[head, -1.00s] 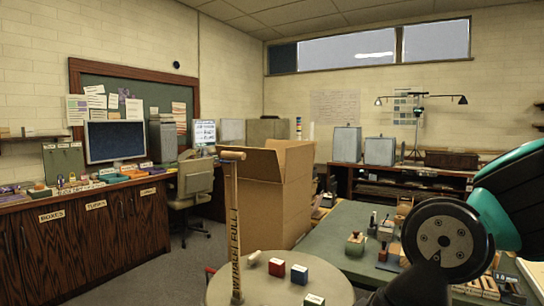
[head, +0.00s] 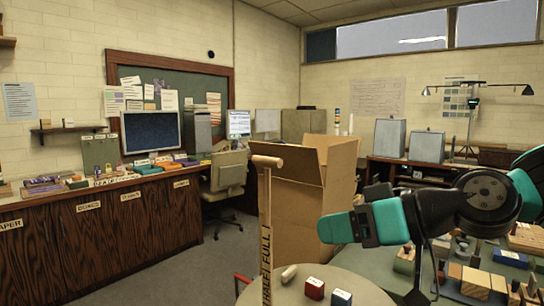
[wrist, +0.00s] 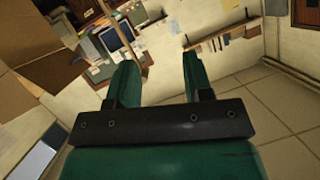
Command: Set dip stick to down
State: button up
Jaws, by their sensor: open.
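The dip stick (head: 265,225) is a tall wooden rod with a short crossbar handle on top and lettering down its side, ending in "FULL".
A large open cardboard box (head: 345,190) stands behind. A wooden cabinet row (head: 90,240) lines the left; the floor before it is clear.

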jog(key=w+d+r+t+y, duration=0.2)
jog(key=w+d+r+t, duration=0.15)
jog(key=w+r, duration=0.3)
jog(key=p, duration=0.9)
send_near(271, 163)
jog(key=shift+m+t, duration=0.4)
jog(key=shift+t, duration=0.05)
jog(key=x, duration=1)
jog(key=shift+w+d+f, duration=0.2)
jog(key=shift+w, duration=0.05)
jog(key=shift+w+a+f, duration=0.1)
jog(key=shift+w+a, duration=0.15)
jog(key=shift+a, duration=0.1)
jog(key=shift+c, duration=0.2)
grip_shut()
